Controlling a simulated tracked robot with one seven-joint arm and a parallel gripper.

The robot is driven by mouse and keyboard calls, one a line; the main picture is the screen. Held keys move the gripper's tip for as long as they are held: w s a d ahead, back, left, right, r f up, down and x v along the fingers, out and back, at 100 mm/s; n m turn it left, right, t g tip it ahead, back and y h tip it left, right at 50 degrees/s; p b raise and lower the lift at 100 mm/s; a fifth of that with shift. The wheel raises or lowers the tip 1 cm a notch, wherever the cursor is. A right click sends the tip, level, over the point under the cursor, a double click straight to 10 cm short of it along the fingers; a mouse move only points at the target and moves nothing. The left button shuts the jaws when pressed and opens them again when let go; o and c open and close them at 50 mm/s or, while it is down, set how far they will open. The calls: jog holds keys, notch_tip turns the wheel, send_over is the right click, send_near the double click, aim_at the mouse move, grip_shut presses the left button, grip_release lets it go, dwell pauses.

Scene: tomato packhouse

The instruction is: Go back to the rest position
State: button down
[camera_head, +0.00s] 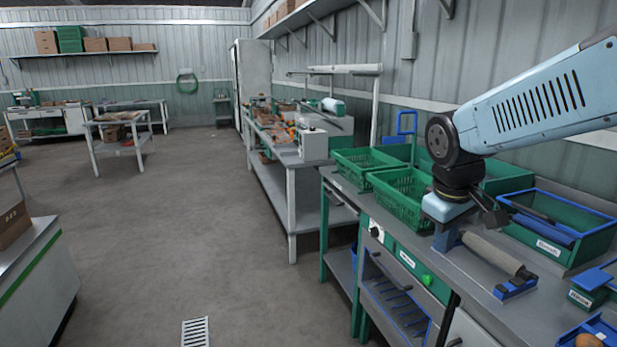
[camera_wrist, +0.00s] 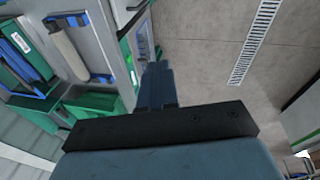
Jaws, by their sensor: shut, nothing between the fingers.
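My arm reaches in from the right in the head view, over the front of the green workbench (camera_head: 478,290). My gripper (camera_head: 446,242) hangs down at the end of it, near the bench's front edge. In the wrist view, my gripper's dark fingers (camera_wrist: 157,72) are together with nothing between them. A grey roller (camera_head: 492,252) on blue supports lies on the bench just right of my gripper. It also shows in the wrist view (camera_wrist: 67,46). Whether the fingertips touch the bench cannot be told.
Green crates (camera_head: 405,192) stand behind my gripper. A green bin with a blue rim (camera_head: 575,245) stands at the right. A second bench (camera_head: 292,160) lies farther back. The floor (camera_head: 190,220) left of the bench is open, with a drain grate (camera_head: 195,332).

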jog(key=s+a+r+m+t+y, duration=0.1)
jog(key=s+r+m+t, duration=0.2)
jog(key=s, duration=0.4)
jog(key=shift+s+a+r+m+y, duration=0.25)
jog(key=shift+a+r+m+y, duration=0.1)
jog(key=shift+r+m, duration=0.7)
jog(key=shift+s+f, duration=0.1)
jog(key=shift+f, duration=0.05)
